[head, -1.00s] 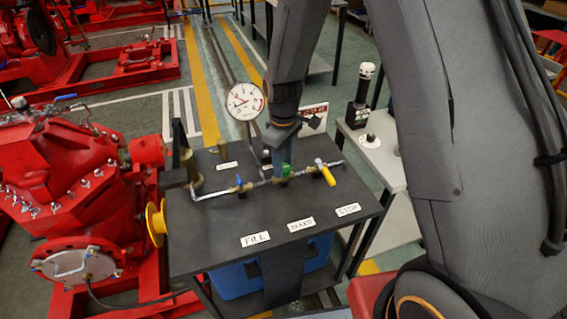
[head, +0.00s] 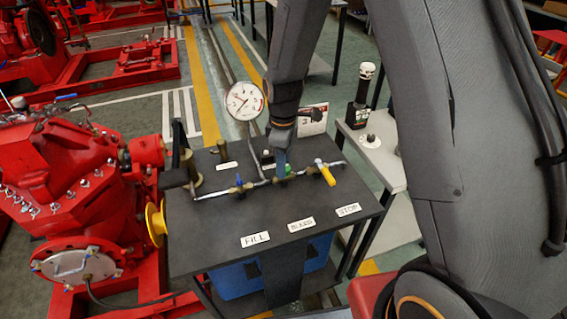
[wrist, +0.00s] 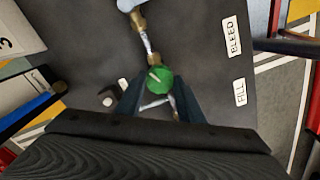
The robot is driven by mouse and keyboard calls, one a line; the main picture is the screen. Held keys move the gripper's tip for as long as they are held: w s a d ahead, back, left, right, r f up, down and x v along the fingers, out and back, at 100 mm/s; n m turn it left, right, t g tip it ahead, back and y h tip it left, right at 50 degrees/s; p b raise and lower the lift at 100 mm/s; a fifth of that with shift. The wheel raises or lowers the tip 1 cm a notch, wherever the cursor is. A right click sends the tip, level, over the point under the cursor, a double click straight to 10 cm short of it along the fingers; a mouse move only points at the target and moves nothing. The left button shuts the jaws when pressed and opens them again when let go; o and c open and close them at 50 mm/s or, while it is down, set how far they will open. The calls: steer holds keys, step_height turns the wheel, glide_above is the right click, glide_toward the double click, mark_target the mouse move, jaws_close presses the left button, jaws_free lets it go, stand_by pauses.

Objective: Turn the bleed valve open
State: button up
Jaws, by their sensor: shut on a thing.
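The bleed valve has a green handle (head: 287,168), the middle one of the valves on the pipe, in line with the BLEED label. It also shows as a round green top in the wrist view (wrist: 160,79). My gripper (head: 282,168) reaches down from above onto this handle. In the wrist view my gripper (wrist: 158,96) has one finger on each side of the green handle and is shut on it. The fingers and wrist hide part of the valve.
A blue-handled valve (head: 239,181) stands left on the pipe and a yellow-handled valve (head: 326,174) right. A pressure gauge (head: 244,101) rises behind the black table (head: 210,230). A red engine (head: 75,185) stands left, a pale side table (head: 379,155) right.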

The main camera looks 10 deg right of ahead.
steer(key=shift+w+r, duration=0.1)
steer(key=o, duration=1.1)
steer(key=shift+c, duration=0.2)
steer(key=shift+r+b, duration=0.95)
steer(key=shift+r, duration=2.9)
steer(key=s+d+r+m, duration=0.2)
steer(key=s+d+m, duration=0.3)
steer(key=s+m, duration=0.2)
steer(key=s+d+r+m+t, duration=0.1)
steer(key=s+d+r+m, duration=0.1)
steer(key=s+d+m, duration=0.4)
steer(key=s+m, duration=0.1)
steer(key=s, duration=0.2)
steer(key=shift+s, duration=0.2)
